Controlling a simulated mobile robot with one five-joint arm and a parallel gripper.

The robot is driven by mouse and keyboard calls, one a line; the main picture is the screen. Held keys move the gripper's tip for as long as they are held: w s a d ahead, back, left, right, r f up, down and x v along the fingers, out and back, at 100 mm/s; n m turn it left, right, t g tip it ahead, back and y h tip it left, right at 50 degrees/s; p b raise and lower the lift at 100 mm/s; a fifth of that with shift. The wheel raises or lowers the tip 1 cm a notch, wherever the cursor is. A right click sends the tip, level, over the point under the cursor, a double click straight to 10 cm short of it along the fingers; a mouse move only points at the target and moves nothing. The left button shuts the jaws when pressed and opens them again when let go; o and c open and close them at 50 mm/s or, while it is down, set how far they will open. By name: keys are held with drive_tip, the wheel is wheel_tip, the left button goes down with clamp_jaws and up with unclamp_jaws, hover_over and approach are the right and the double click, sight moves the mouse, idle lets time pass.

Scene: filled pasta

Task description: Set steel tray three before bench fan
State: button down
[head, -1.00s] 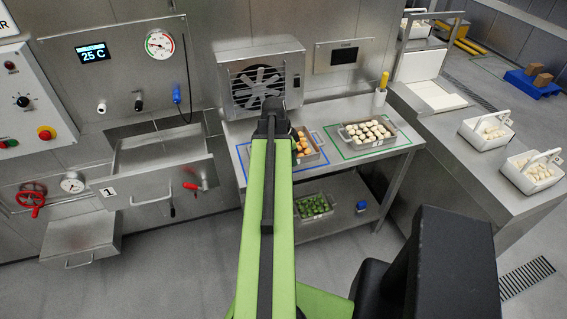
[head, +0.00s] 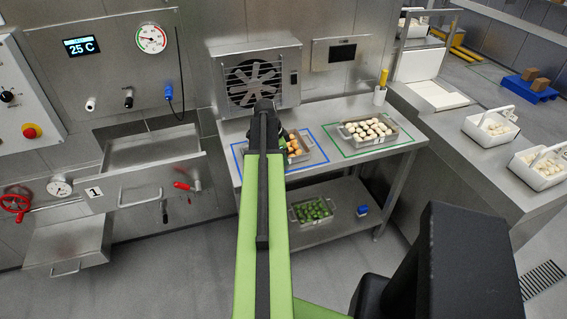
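The bench fan (head: 255,83) is a steel box with a dark fan at the back of the steel bench. A steel tray of orange pieces (head: 306,150) sits inside a blue outline, partly hidden by my arm. A steel tray of pale pieces (head: 385,142) sits inside a green outline to its right. A steel tray of green pieces (head: 325,219) is on the lower shelf. I can read no number on any of these trays. My gripper (head: 264,107) appears in front of the fan at the far end of my green arm; its fingers cannot be made out.
A blue block (head: 362,210) lies on the lower shelf. A yellow-handled tool (head: 381,88) stands at the bench's back right. White carriers (head: 490,128) are on the right counter. An open steel drawer (head: 152,190) juts out at left. Floor shows before the bench.

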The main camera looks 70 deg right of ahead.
drive_tip(key=shift+f, duration=0.1)
drive_tip(key=c, duration=1.6)
unclamp_jaws()
drive_tip(key=shift+c, duration=0.2)
drive_tip(key=p+v, duration=1.1)
drive_tip(key=v, duration=0.1)
